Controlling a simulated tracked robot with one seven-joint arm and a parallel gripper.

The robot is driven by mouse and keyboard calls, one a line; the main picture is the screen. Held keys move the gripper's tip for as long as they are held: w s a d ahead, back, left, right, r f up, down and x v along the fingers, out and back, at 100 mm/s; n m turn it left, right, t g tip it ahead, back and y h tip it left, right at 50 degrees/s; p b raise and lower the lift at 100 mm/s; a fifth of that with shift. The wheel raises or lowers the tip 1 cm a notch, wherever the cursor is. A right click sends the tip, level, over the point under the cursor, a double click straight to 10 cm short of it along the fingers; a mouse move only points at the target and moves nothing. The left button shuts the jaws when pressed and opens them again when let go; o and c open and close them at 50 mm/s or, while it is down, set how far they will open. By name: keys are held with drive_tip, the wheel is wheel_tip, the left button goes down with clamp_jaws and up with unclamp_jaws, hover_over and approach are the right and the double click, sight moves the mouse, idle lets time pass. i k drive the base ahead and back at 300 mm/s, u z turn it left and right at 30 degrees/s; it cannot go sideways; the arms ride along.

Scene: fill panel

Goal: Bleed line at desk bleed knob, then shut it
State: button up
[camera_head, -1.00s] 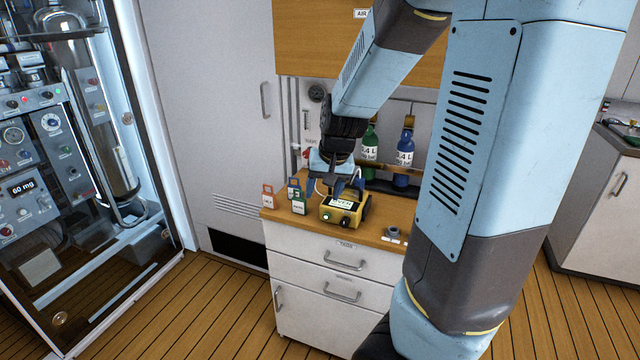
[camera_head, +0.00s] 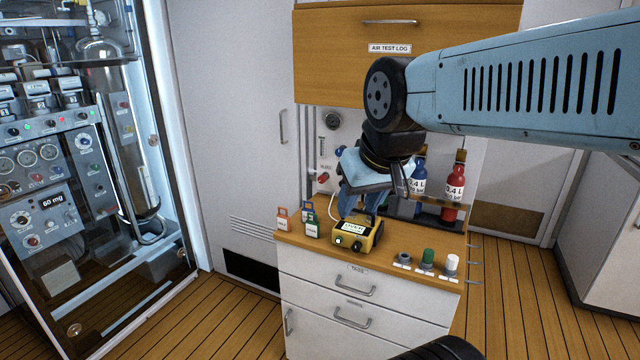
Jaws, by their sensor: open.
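The desk (camera_head: 330,257) stands in the middle of the head view, with a pale panel on the wall behind it. A red knob (camera_head: 323,178) sits low on this panel under a small label that may read "BLEED". A blue knob (camera_head: 338,151) is above it, and a round dark gauge (camera_head: 332,121) is higher up. My gripper (camera_head: 362,212) points down over the desk, to the right of the red knob and apart from it. It is open and appears empty.
The yellow device (camera_head: 357,235) stands on the desk, with orange (camera_head: 283,218) and green (camera_head: 310,222) tags to its left. Blue and red (camera_head: 453,190) bottles stand behind. A glass cabinet (camera_head: 165,200) is at left.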

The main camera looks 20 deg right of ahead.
sight(321, 179)
drive_tip(key=k, duration=1.15)
drive_tip(key=z, duration=0.2)
drive_tip(key=i, duration=1.5)
drive_tip(key=u, duration=0.75)
drive_tip(key=i, duration=0.35)
drive_tip(key=u, duration=0.3)
drive_tip(key=k, duration=0.85)
drive_tip(key=u, duration=0.2)
drive_tip(key=i, duration=0.55)
drive_tip(key=z, duration=0.05)
